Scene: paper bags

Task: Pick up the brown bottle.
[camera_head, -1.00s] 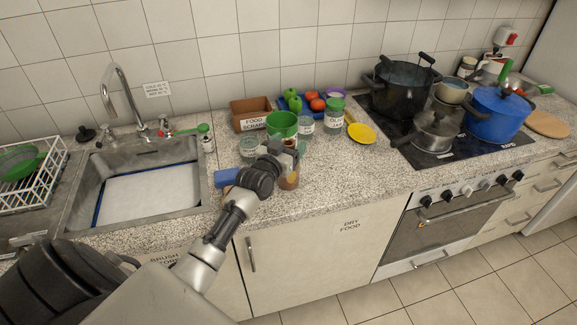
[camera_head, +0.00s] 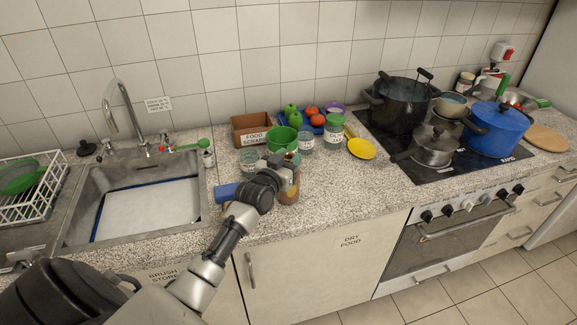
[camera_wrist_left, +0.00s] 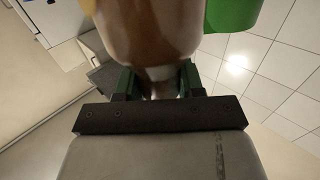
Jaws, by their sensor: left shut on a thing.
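The brown bottle (camera_head: 289,191) stands upright near the front edge of the granite counter, partly hidden by my gripper. My left gripper (camera_head: 288,168) is shut on it, reaching in from the left. In the left wrist view the brown bottle (camera_wrist_left: 150,30) fills the top middle, between the green-sided fingers of my left gripper (camera_wrist_left: 155,80). I cannot tell whether its base touches the counter. My right gripper is not in view.
A blue item (camera_head: 227,191) lies left of the gripper. The sink (camera_head: 140,180) is farther left.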

